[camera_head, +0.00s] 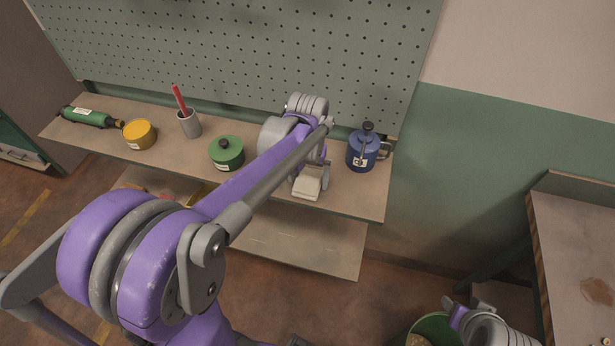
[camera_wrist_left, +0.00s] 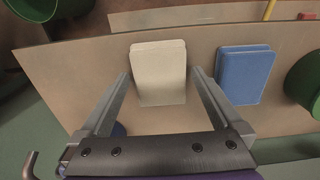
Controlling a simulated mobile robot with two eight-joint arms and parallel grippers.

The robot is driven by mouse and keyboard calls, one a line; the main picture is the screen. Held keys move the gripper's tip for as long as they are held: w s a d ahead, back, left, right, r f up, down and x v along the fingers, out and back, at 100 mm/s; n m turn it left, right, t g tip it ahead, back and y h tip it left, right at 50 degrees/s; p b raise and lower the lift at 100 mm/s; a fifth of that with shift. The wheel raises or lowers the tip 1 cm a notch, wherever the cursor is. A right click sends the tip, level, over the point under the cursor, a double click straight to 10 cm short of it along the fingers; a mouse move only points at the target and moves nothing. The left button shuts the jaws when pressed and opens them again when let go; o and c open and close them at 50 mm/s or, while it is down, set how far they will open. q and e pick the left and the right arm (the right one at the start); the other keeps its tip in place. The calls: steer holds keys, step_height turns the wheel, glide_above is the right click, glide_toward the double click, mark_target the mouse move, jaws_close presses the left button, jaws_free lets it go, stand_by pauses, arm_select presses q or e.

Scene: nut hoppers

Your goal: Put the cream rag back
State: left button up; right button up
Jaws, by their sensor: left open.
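The cream rag (camera_head: 306,187) is a folded pad lying flat on the upper shelf near its front edge, below the pegboard. It also shows in the left wrist view (camera_wrist_left: 160,66). My left gripper (camera_head: 311,178) is over it, open, with one finger on each side of the rag. In the wrist view the left gripper (camera_wrist_left: 158,76) shows small gaps between its fingers and the rag. A folded blue rag (camera_wrist_left: 245,72) lies beside it; my arm hides this one in the head view. My right gripper (camera_head: 465,312) is low at the bottom right, its jaws unclear.
A lower shelf (camera_head: 300,250) juts out below. A workbench (camera_head: 575,240) stands right.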

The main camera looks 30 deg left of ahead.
mark_target(308, 181)
arm_select(q)
step_height(308, 181, up, 11)
steer(key=s+d+f+m+t, duration=0.1)
steer(key=s+d+f+t, duration=0.2)
steer(key=s, duration=0.3)
steer(key=s+d+f+m+t, duration=0.1)
steer(key=s+d+f+t, duration=0.1)
steer(key=s+f, duration=0.4)
steer(key=shift+s+d+m+t+p, duration=0.35)
steer(key=shift+s+d+m+t, duration=0.1)
steer(key=shift+d, duration=0.45)
